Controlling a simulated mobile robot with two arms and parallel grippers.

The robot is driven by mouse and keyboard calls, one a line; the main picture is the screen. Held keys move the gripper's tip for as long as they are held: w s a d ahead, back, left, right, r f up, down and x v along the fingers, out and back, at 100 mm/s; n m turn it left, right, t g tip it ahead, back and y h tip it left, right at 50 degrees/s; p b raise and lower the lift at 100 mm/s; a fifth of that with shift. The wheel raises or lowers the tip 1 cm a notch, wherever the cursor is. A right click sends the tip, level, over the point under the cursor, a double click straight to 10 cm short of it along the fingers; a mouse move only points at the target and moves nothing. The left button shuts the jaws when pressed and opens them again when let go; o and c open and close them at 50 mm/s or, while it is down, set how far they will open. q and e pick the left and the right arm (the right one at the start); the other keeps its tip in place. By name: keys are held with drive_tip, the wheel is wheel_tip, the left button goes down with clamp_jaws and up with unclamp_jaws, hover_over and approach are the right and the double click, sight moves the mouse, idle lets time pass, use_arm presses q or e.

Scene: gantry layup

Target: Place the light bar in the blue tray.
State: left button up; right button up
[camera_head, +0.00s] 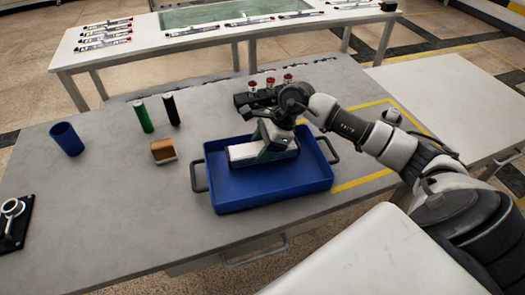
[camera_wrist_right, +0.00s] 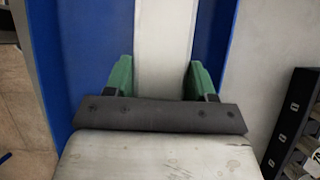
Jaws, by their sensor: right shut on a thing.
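The blue tray (camera_head: 232,197) stands on the grey table, with a dark handle at each side. My right gripper (camera_head: 270,152) reaches in from the right and is over the tray, pointing down. Its green fingers are shut on the light bar (camera_head: 243,152), a pale, long piece. In the right wrist view the light bar (camera_wrist_right: 165,40) runs between the two green fingers, with the blue tray walls (camera_wrist_right: 58,50) on both sides. I cannot tell whether the bar touches the tray floor. My left gripper is not in view.
A black rack (camera_head: 243,100) with red-topped vials stands just behind the tray. Left of the tray are a brown-and-white block (camera_head: 163,151), a green cylinder (camera_head: 143,116), a black cylinder (camera_head: 171,109) and a blue cup (camera_head: 67,139).

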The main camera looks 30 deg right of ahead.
drive_tip(key=shift+f, duration=1.1)
drive_tip(key=shift+f, duration=0.2)
drive_tip(key=o, duration=1)
drive_tip(key=shift+o, duration=0.2)
drive_tip(key=v, duration=1.2)
drive_tip(key=shift+r+b, duration=0.2)
drive_tip(key=shift+b, duration=0.2)
